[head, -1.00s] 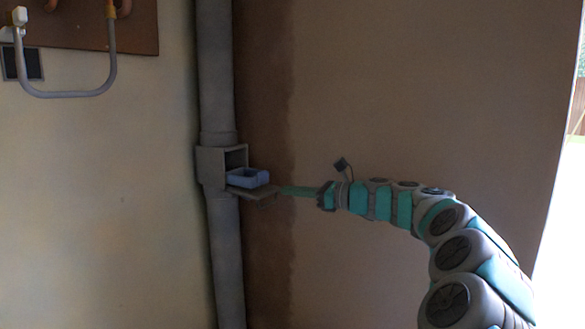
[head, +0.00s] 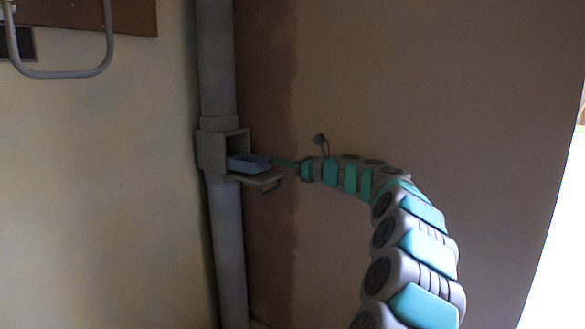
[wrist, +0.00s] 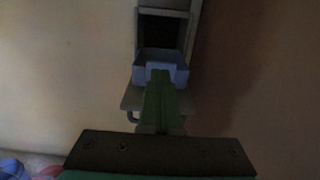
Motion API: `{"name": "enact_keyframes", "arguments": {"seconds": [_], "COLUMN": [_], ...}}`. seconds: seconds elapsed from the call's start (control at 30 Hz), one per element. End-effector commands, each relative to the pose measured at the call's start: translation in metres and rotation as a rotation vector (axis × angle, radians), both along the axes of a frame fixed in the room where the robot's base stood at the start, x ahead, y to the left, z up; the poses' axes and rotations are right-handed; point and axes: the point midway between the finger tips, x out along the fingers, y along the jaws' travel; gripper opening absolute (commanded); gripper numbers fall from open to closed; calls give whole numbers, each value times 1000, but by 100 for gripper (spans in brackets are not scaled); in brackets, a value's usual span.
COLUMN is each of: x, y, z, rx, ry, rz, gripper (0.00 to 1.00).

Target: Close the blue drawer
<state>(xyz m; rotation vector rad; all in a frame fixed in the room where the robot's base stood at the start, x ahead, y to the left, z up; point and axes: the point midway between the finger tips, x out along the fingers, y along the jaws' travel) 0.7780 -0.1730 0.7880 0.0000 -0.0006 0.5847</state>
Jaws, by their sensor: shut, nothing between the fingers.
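The blue drawer (head: 249,163) is a small open-topped tray sticking out of a grey box (head: 211,150) on a vertical pipe. It also shows in the wrist view (wrist: 141,72), with the dark box opening behind it. My gripper (head: 274,161) is shut and empty, its green fingers pointing at the drawer's front from the right. In the wrist view, the fingertips (wrist: 160,73) overlap the middle of the drawer's front and hide part of it. I cannot tell whether they touch it.
A grey flap with a handle (head: 262,181) hangs open, level, just below the drawer. The grey pipe (head: 217,70) runs up and down through the box. A bent pipe (head: 62,73) and a brown board are at upper left. The wall on the right is clear.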

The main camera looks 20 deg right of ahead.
Motion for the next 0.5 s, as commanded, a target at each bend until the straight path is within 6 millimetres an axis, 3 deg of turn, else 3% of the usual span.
{"name": "enact_keyframes", "arguments": {"seconds": [0.2,0.5], "x": [14,15], "y": [8,10], "z": [-2,-1], "rx": [1,0], "ry": [2,1], "rz": [0,0], "gripper": [0,0]}}
